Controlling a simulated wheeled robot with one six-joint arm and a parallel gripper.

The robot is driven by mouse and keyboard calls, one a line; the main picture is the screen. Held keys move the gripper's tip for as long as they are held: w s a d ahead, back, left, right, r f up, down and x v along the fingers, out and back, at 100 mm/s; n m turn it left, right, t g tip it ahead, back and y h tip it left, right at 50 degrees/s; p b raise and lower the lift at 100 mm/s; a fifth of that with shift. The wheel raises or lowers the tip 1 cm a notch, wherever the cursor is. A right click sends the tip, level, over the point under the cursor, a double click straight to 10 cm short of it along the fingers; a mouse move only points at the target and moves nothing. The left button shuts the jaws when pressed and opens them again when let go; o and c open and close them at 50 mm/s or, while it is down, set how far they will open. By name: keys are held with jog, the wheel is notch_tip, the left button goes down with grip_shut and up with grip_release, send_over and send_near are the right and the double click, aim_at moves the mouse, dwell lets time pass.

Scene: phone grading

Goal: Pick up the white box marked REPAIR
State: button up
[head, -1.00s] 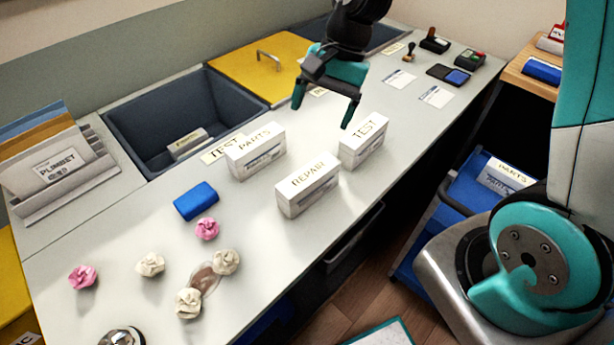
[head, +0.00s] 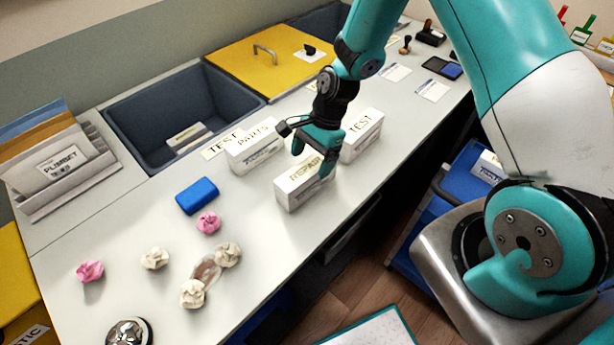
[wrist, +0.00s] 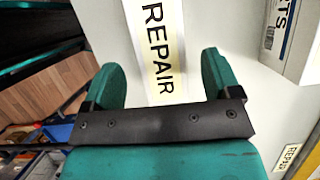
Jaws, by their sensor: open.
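The white box marked REPAIR (head: 296,192) stands on the counter in the head view, its label facing up. In the wrist view the REPAIR box (wrist: 159,75) lies between the two teal fingers, its lettering running lengthwise. My gripper (head: 313,160) is open and above the far right part of this box, pointing down; its fingers also show in the wrist view (wrist: 162,80). One finger hides part of the box's right end. Whether the fingers touch the box, I cannot tell.
A white PARTS box (head: 252,154) stands behind and left, and a white TEST box (head: 363,136) stands close on the right. A blue block (head: 197,196) and several crumpled paper balls lie to the left. A dark open bin (head: 150,115) is sunk into the counter's back.

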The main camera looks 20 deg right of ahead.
aim_at(307, 168)
jog(key=shift+p+x, duration=0.75)
jog(key=shift+x, duration=1.9)
jog(key=shift+a, duration=0.1)
jog(key=c, duration=1.2)
jog(key=shift+r, duration=0.1)
jog(key=shift+w, duration=0.1)
